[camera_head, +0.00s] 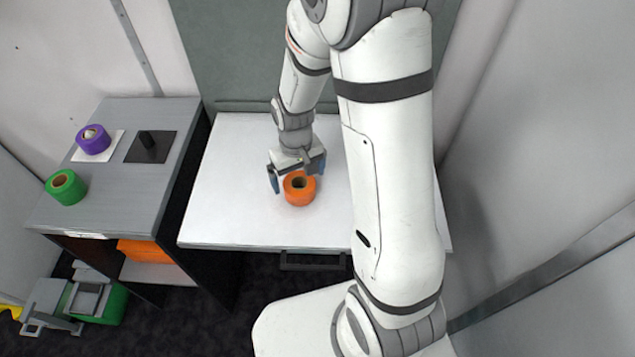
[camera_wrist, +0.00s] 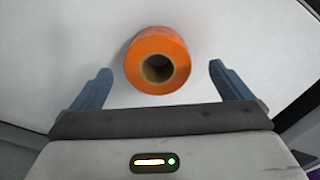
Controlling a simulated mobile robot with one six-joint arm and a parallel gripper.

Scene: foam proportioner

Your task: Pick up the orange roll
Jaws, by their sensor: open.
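The orange roll (camera_head: 299,190) stands on the white table top (camera_head: 235,215), with its round core hole facing up. In the wrist view the orange roll (camera_wrist: 157,60) lies between and slightly beyond the two blue fingertips. My gripper (camera_head: 297,181) is open just above and behind the roll in the head view. In the wrist view my gripper (camera_wrist: 157,75) shows clear gaps between each finger and the roll. The fingers do not touch it. The exact height of the fingertips over the table is hard to tell.
The white table is otherwise clear.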

